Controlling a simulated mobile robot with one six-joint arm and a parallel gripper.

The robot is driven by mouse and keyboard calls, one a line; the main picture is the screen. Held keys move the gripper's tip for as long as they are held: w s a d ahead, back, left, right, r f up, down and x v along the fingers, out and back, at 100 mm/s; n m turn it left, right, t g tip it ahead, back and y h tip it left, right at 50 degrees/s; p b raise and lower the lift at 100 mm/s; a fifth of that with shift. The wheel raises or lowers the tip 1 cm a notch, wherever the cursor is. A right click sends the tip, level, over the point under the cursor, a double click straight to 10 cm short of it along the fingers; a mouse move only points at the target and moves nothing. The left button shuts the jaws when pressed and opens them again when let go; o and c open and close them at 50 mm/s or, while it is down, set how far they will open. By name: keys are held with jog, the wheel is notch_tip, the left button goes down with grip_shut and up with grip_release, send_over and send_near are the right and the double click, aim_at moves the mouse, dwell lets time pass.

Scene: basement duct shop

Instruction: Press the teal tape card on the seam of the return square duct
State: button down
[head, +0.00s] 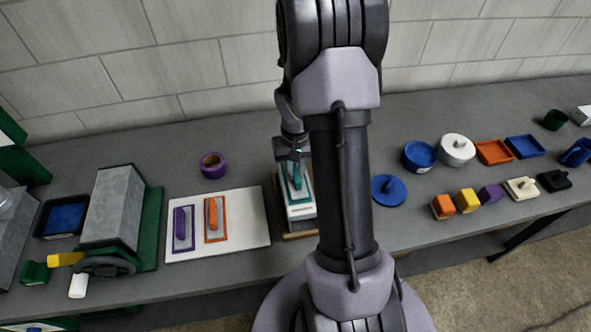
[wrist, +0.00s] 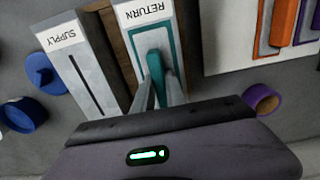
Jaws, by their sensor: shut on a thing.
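The teal tape card (head: 298,188) has a raised teal handle, which also shows in the wrist view (wrist: 152,45). My gripper (wrist: 158,98) is shut on this handle. The card is over the top face of the return square duct (wrist: 130,14), a light box labelled RETURN, and lines up along it. I cannot tell whether it is pressed flat. The duct's seam is hidden under the card. In the head view the duct (head: 301,211) shows just left of my arm. The supply duct (wrist: 62,38) beside it has a dark open seam line.
A white board (head: 258,220) holds a purple card (head: 180,228) and an orange card (head: 212,230). A purple tape roll (head: 213,165) stands behind it. A blue lidded disc (head: 389,190) and coloured blocks are right of my arm. A wooden strip (wrist: 117,50) separates the ducts.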

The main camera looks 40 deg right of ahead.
aim_at(295, 170)
notch_tip(295, 170, up, 8)
jog(key=p, duration=0.5)
jog(key=shift+f, duration=0.35)
